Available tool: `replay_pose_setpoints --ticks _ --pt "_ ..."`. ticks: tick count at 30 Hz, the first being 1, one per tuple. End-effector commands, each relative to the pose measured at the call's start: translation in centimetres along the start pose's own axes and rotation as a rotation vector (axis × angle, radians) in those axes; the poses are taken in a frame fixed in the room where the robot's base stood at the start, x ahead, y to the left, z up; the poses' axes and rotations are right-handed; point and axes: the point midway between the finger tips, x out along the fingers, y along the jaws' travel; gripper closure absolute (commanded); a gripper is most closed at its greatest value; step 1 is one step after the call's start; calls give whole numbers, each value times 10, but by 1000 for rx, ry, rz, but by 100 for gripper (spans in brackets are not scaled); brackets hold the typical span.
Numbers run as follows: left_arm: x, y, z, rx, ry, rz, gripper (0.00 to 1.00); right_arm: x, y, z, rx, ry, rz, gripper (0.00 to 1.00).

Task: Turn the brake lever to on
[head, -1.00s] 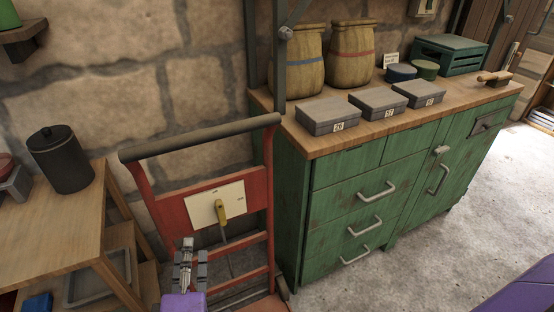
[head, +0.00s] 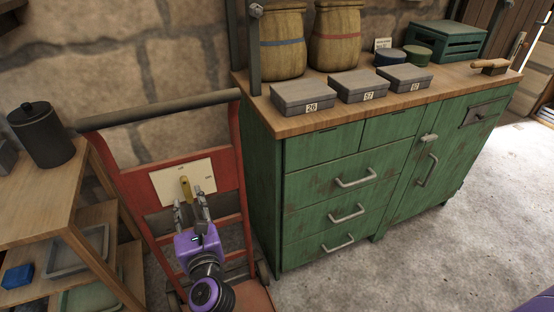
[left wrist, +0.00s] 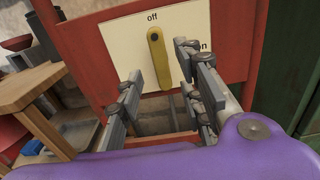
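The yellow brake lever (head: 185,187) is mounted on a white plate (head: 199,180) on a red frame. In the left wrist view the lever (left wrist: 159,62) is nearly upright, with its upper end below the word "off". The word "on" is to its right, partly hidden by a finger. My left gripper (head: 192,207) is open in front of the plate. In the left wrist view its fingers (left wrist: 160,85) appear on both sides of the lever, the right one close to it. I cannot tell whether either touches it. My right gripper is not in view.
The red frame has a dark top bar (head: 160,112). A wooden shelf unit (head: 40,195) with a dark canister (head: 42,136) stands at left. A green cabinet (head: 300,210) stands close at right, with boxes and sacks on top. Floor is clear in front of the cabinet.

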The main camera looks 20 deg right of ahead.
Motion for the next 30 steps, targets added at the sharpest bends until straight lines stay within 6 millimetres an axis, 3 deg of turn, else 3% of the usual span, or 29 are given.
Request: replay_pose_setpoints --ticks 3,9,19,27,30 --pt "21 0 0 2 -2 -1 66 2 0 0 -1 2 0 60" --pt "44 0 0 4 -1 -2 66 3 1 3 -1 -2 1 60" --pt "49 0 0 3 0 -1 66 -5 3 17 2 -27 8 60" --pt "49 0 0 4 -1 -1 98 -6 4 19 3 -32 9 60" --pt "48 0 0 4 -1 -1 100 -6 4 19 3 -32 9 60"
